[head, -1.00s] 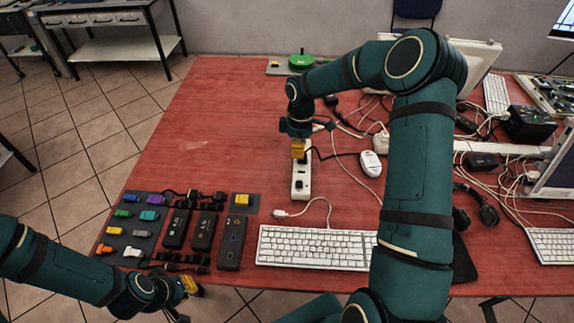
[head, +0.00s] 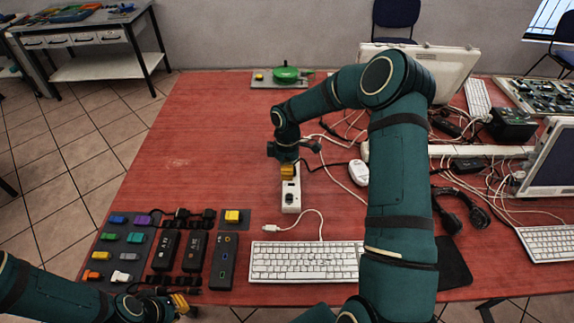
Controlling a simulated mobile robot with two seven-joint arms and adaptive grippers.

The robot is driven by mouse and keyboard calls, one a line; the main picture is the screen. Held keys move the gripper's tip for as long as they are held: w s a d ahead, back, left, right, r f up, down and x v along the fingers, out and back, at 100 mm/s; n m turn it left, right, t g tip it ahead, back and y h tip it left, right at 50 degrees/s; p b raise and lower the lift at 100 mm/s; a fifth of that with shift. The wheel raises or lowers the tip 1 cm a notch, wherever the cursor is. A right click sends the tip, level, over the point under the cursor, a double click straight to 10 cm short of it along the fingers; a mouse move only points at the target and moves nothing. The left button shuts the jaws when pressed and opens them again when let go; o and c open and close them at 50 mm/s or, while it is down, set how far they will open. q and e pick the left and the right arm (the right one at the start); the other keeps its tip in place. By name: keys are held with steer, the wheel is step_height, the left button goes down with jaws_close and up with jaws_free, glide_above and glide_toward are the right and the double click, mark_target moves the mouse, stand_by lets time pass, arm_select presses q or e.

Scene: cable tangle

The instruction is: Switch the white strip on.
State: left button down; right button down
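The white strip (head: 291,198) lies lengthwise on the red table, behind the keyboard, with a dark socket or switch near its front end. My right gripper (head: 288,172) is directly over the strip's far part, its yellow fingertips at or just above it. I cannot tell whether they touch it, nor whether they are parted. My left gripper (head: 180,303) is low at the table's front edge, by the dark gadgets, with yellow fingertips; its opening is unclear.
A white keyboard (head: 305,262) lies in front of the strip, a white mouse (head: 358,172) to its right. Several dark hubs (head: 224,262) and small coloured blocks stand at front left. Tangled cables cover the right side. The left middle of the table is clear.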

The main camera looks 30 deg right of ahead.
mark_target(287, 197)
arm_select(q)
steer(key=shift+s+f+b, duration=0.15)
steer(key=shift+f+b, duration=0.15)
steer(key=shift+f, duration=0.1)
arm_select(e)
steer(key=f, duration=0.5)
steer(key=s+f, duration=0.1)
steer(key=f, duration=0.2)
steer(key=shift+a+f, duration=0.15)
steer(key=shift+a, duration=0.15)
steer(key=t+b, duration=0.1)
steer(key=b, duration=0.1)
steer(key=f+h+b, duration=0.1)
steer(key=b, duration=0.1)
steer(key=shift+s+a+t, duration=0.2)
steer(key=shift+s+t, duration=0.05)
steer(key=shift+t, duration=0.15)
steer(key=shift+r, duration=0.1)
arm_select(q)
steer(key=f, duration=0.1)
steer(key=s+f, duration=0.1)
steer(key=f, duration=0.1)
steer(key=shift+s+d+f, duration=0.1)
steer(key=shift+d+f, duration=0.05)
steer(key=shift+f, duration=0.05)
arm_select(e)
steer(key=shift+s, duration=0.2)
